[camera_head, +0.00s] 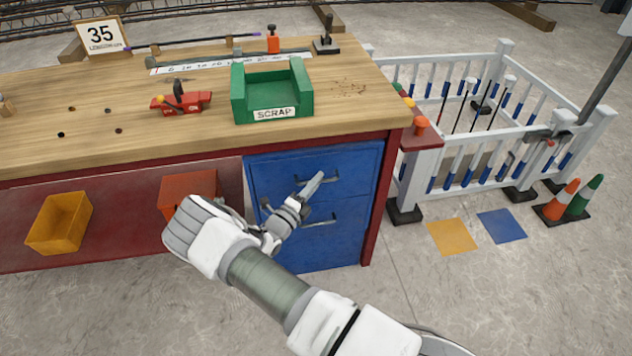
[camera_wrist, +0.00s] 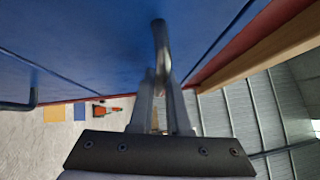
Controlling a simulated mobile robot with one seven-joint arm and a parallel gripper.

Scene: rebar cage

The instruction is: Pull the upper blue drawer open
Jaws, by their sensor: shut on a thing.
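The upper blue drawer (camera_head: 268,172) is in the cabinet under the right end of the workbench in the head view. Its front looks in line with the lower drawer, with no visible gap. Its metal bar handle (camera_wrist: 161,38) stands out from the blue front in the wrist view. My gripper (camera_head: 317,180) is at this handle. In the wrist view its two fingers are shut on the handle bar, their tips close to the drawer front. In the head view my fingers hide part of the handle.
The lower blue drawer (camera_head: 335,245) has its own handle (camera_head: 318,222), close to my wrist. The wooden bench top (camera_head: 350,115) overhangs above, carrying a green scrap bin (camera_head: 270,92). A red box (camera_head: 188,186) is left of the drawers. Concrete floor in front is clear.

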